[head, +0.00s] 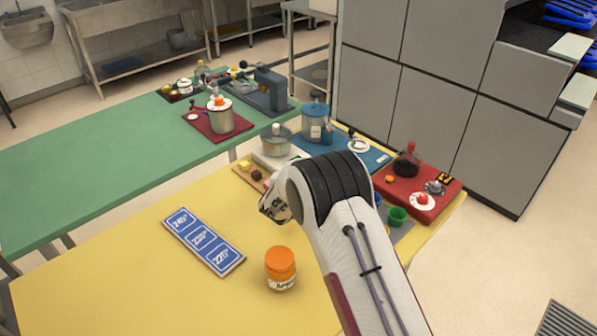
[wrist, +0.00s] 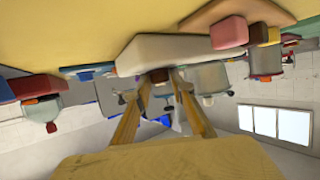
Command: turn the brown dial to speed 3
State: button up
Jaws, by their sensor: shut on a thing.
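The brown dial (wrist: 160,76) is on the front of a white base (wrist: 172,52), in the upper middle of the wrist view, which looks upside down. My gripper (wrist: 160,84) is shut on the dial, one tan finger on each side. The dial's pointer and speed marks cannot be read. In the head view the white base (head: 268,160) carries a clear lidded jar (head: 275,142) on the yellow table. My arm and wrist hide the dial and my fingertips there.
A wooden board (head: 240,172) with small blocks lies left of the base. A blue number plate (head: 203,240) and an orange-lidded jar (head: 281,268) are nearer. A blue board (head: 372,157) and a red board (head: 441,205) lie to the right. The table's left part is clear.

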jog(key=shift+a+f+m+g+h, duration=0.15)
jog(key=shift+m+g+h, duration=0.25)
jog(key=shift+m+h, duration=0.6)
jog(key=shift+a+r+m+g+h, duration=0.15)
jog(key=shift+m+g+h, duration=0.25)
jog(key=shift+m+h, duration=0.55)
jog(key=shift+w+a+m+g+h, duration=0.1)
jog(key=shift+w+m+g+h, duration=0.1)
jog(key=shift+m+g+h, duration=1.4)
jog(key=shift+m+t+h, duration=0.25)
jog(key=shift+t, duration=0.05)
jog(key=o, duration=1.1)
jog(key=shift+c, duration=0.2)
jog(key=shift+s+a, duration=0.1)
jog(key=shift+a, duration=0.05)
jog(key=v, duration=1.1)
jog(key=shift+s+a+r, duration=0.15)
jog(key=shift+s+a, duration=0.05)
